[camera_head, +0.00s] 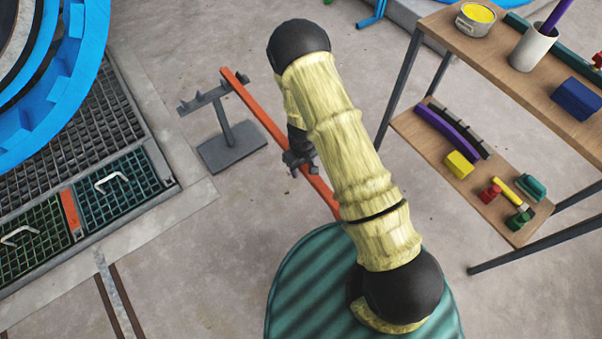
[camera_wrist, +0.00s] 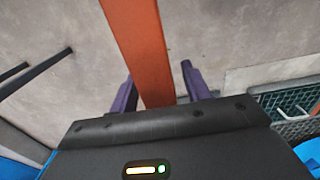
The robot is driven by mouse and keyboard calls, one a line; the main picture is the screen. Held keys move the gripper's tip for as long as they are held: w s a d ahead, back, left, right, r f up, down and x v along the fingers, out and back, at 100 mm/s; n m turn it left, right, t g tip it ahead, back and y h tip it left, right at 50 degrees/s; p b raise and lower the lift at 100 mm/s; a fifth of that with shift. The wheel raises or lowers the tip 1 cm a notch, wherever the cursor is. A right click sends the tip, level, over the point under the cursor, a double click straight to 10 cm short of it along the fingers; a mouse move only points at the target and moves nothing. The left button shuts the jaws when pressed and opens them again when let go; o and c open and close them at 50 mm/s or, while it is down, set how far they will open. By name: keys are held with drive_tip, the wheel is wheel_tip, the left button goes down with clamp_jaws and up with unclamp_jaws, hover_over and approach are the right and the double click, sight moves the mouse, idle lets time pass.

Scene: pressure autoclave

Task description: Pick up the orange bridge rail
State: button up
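The orange bridge rail (camera_head: 258,112) is a long straight bar slanting across the middle of the head view. Its far end lies on a grey stand (camera_head: 225,125); its near end passes behind my arm, so what bears it there is hidden. My gripper (camera_head: 300,162) is at the rail, partly covered by my arm. In the wrist view the rail (camera_wrist: 140,40) runs between the two dark purple fingers of my gripper (camera_wrist: 157,73). The fingers are apart, one on each side, with a narrow gap showing at least on the right. I cannot tell how deep the rail sits between them.
A wooden two-level shelf (camera_head: 490,205) with small coloured parts stands at the right. A large blue ring (camera_head: 85,75) is at the upper left, above floor grating (camera_head: 100,120). Concrete floor around the stand is mostly clear.

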clamp_jaws()
drive_tip(key=shift+s, duration=0.1)
idle(1.1)
